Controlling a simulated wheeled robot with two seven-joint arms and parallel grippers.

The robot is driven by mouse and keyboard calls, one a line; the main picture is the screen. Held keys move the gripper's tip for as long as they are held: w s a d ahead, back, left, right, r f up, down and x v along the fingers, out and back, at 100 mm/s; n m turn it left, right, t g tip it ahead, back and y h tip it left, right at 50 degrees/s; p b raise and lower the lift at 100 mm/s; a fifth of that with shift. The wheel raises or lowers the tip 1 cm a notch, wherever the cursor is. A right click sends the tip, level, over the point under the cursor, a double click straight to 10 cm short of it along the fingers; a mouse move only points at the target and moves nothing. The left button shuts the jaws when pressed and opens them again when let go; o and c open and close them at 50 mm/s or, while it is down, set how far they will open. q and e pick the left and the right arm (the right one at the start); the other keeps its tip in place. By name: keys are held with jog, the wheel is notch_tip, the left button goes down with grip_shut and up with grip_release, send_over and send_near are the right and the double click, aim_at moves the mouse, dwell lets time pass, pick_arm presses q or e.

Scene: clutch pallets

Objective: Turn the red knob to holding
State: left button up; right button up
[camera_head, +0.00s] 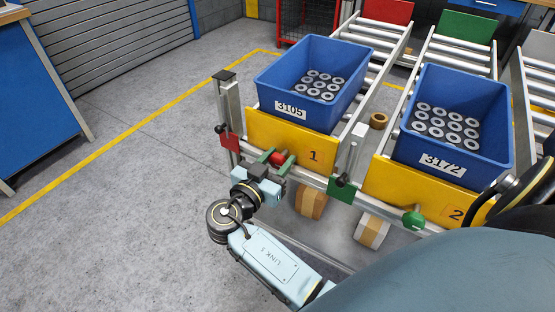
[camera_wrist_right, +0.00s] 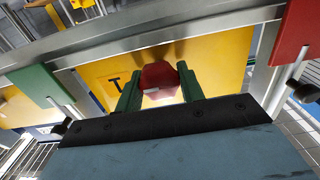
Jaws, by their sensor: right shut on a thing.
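The red knob (camera_head: 278,158) sits on the rail in front of the yellow panel marked 1 (camera_head: 262,133). My right gripper (camera_head: 277,160) has its green fingers on both sides of the knob, shut on it. In the right wrist view the knob (camera_wrist_right: 160,78) shows as a red faceted cap with a short pale mark on its lower edge, between the two green fingers. The knob's base is partly hidden. My left gripper is not in view.
Blue crate 3105 (camera_head: 263,81) and blue crate 3172 (camera_head: 401,148) hold grey rings. A red plate (camera_head: 230,142) and a green plate (camera_head: 341,190) flank the knob on the rail. A green knob (camera_head: 413,220) sits farther right. Floor at left is clear.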

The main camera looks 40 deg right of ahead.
grip_shut()
jog(key=shift+n, duration=0.7)
jog(key=shift+n+p, duration=0.3)
jog(key=shift+n, duration=0.8)
pick_arm(q)
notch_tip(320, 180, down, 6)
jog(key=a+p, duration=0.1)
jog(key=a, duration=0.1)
jog(key=shift+p, duration=0.35)
pick_arm(e)
jog(key=shift+a+f+n, duration=0.1)
jog(key=shift+n, duration=1.6)
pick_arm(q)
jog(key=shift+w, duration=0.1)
